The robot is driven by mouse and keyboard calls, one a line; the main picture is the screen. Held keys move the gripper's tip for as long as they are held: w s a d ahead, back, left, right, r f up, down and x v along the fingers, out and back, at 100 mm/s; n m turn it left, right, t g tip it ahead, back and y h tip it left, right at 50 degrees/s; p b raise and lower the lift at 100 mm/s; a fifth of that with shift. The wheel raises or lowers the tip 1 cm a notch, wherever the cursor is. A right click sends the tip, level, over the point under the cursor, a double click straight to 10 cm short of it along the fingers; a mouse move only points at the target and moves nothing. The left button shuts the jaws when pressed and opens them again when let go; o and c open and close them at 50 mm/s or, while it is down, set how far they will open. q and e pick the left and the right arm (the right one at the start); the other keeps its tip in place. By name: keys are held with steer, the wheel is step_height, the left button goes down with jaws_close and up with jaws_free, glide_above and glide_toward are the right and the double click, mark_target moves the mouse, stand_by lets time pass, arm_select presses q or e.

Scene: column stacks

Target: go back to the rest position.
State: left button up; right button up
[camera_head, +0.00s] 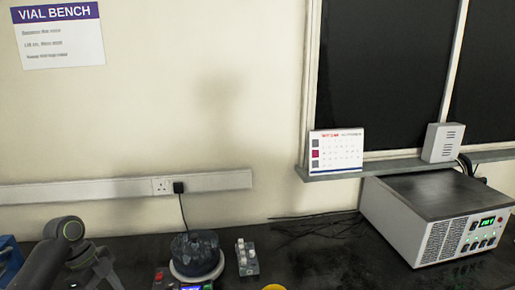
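My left arm comes in at the bottom left, with a dark grey link and a joint with a green ring. It runs down out of the picture, and no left gripper fingers can be made out. My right arm and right gripper are not in view. What either gripper holds is hidden.
On the black bench (330,265) stand a round dark device (195,252) on a white base, a small grey rack with white-topped vials (246,258) and a grey instrument box (437,215). A blue crate (10,255) and a yellow object (274,287) show at the edges.

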arm_select(q)
steer(key=s+d+f+n+t+y, duration=0.1)
steer(key=s+d+f+n, duration=0.2)
steer(key=s+f, duration=0.35)
steer(key=s+d+f+n+y, duration=0.1)
steer(key=s+d+f+n, duration=0.3)
steer(key=s+f, duration=0.3)
steer(key=s+d+r+n+t+y, duration=0.1)
steer(key=s+d+n+t+y, duration=0.2)
steer(key=s+n, duration=1.05)
step_height(320, 180, down, 22)
steer(key=s+a+f+m+g, duration=0.1)
steer(key=a+m, duration=0.1)
steer(key=a, duration=0.1)
steer(key=s+d+f+g, duration=0.1)
steer(key=s+f, duration=1.5)
steer(key=f, duration=0.1)
steer(key=shift+d+f+g, duration=0.15)
steer(key=shift+d+g, duration=0.1)
steer(key=shift+g, duration=0.05)
